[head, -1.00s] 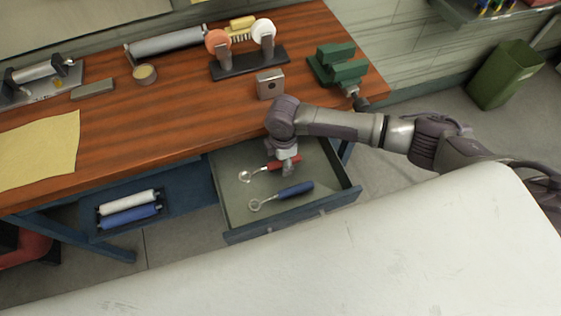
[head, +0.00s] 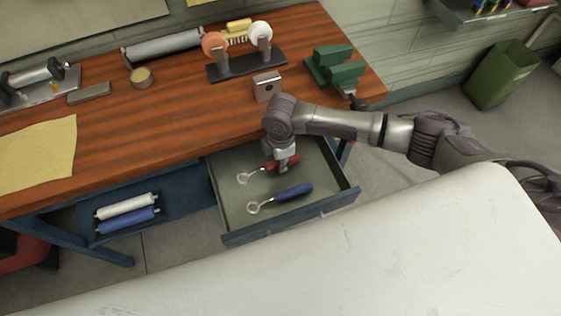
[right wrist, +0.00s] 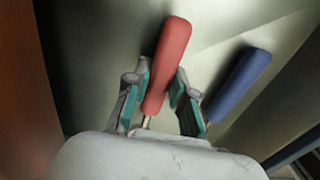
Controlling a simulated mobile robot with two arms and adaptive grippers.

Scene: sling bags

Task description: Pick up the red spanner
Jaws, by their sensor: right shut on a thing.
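The red spanner (head: 272,166) has a red handle and a silver ring end, and it lies in the open drawer (head: 232,208) under the workbench. My right gripper (head: 283,166) is down in the drawer, shut on the red handle. In the right wrist view the red spanner (right wrist: 167,65) stands between the two fingers of my right gripper (right wrist: 158,103). The gripper hides part of the handle in the head view. I cannot tell whether the spanner still touches the drawer floor. My left gripper is not in view.
A blue-handled spanner (head: 290,193) lies beside the red one, nearer the drawer front; it also shows in the right wrist view (right wrist: 240,82). The wooden benchtop (head: 180,120) overhangs the drawer's back. A metal block (head: 267,86) and green vise (head: 335,68) stand above.

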